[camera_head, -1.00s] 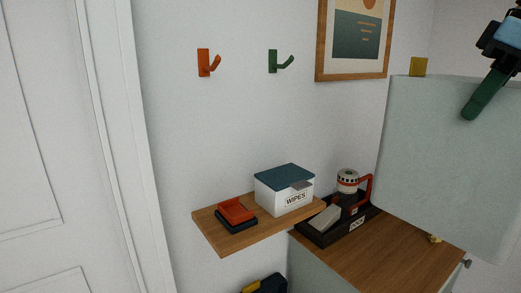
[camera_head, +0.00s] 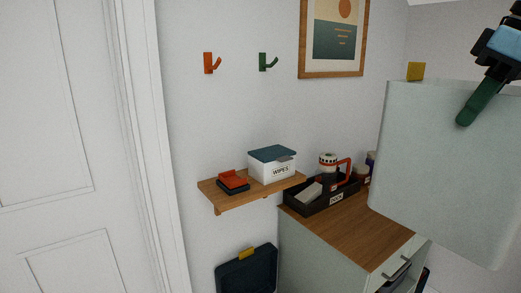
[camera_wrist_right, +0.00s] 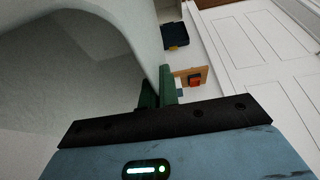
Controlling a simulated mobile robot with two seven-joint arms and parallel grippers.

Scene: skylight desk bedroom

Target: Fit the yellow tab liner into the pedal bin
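The liner (camera_head: 430,165) is a large pale grey-green tub with a yellow tab (camera_head: 416,71) on its rim, at the right of the head view. My right gripper (camera_head: 468,112) is shut on its rim, with a green finger over the near wall. In the right wrist view, the green fingers (camera_wrist_right: 158,92) pinch the wall of the liner (camera_wrist_right: 135,25), whose hollow inside shows at left. A dark box-like thing (camera_head: 246,277) with a yellow mark, probably the pedal bin, stands low by the wall; its lower part is cut off. My left gripper is out of view.
A wooden shelf (camera_head: 222,201) holds a white wipes box (camera_head: 271,166) and a red-and-black item (camera_head: 233,181). Right of it, a wood-topped cabinet (camera_head: 335,237) carries a black tray (camera_head: 320,203). A white door (camera_head: 75,150) is at left. The liner hides part of the cabinet.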

